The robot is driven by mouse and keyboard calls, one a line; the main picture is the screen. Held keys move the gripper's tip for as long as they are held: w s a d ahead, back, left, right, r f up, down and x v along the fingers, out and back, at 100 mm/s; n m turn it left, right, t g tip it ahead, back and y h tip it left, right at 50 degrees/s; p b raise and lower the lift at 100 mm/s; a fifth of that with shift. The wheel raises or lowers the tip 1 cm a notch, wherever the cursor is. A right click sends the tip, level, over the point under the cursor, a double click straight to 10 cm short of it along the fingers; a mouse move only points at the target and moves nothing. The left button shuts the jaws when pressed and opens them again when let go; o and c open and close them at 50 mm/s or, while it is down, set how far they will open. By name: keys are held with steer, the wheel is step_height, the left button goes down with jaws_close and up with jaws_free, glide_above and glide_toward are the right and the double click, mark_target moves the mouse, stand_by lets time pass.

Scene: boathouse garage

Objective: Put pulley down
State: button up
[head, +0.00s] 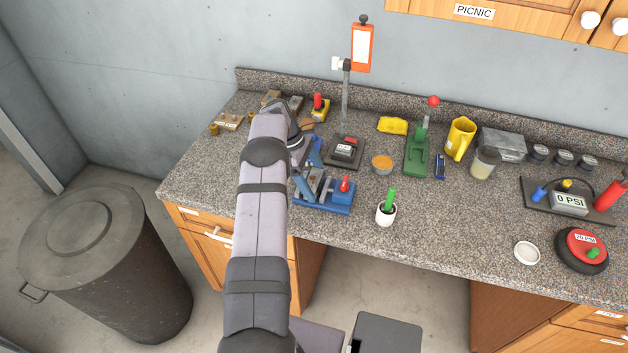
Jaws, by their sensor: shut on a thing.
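My arm reaches up from the bottom of the head view to the left part of the counter. My gripper (307,166) is at its end, low over the counter beside a blue vise-like tool (338,200) with a red knob. It is partly hidden behind my own forearm and wrist. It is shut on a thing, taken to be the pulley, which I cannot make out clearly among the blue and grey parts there. I cannot tell whether the pulley touches the counter or the blue tool.
The speckled counter (450,230) is crowded. Brass parts (228,122) lie left. The front middle is bare.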

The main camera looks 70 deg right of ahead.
steer(key=shift+f, duration=0.1)
steer(key=o, duration=1.4)
steer(key=shift+w, duration=0.1)
steer(key=b+v, duration=0.3)
steer(key=v, duration=0.3)
steer(key=shift+w+r, duration=0.2)
steer(key=shift+r, duration=0.5)
steer(key=shift+c, duration=0.4)
jaws_close()
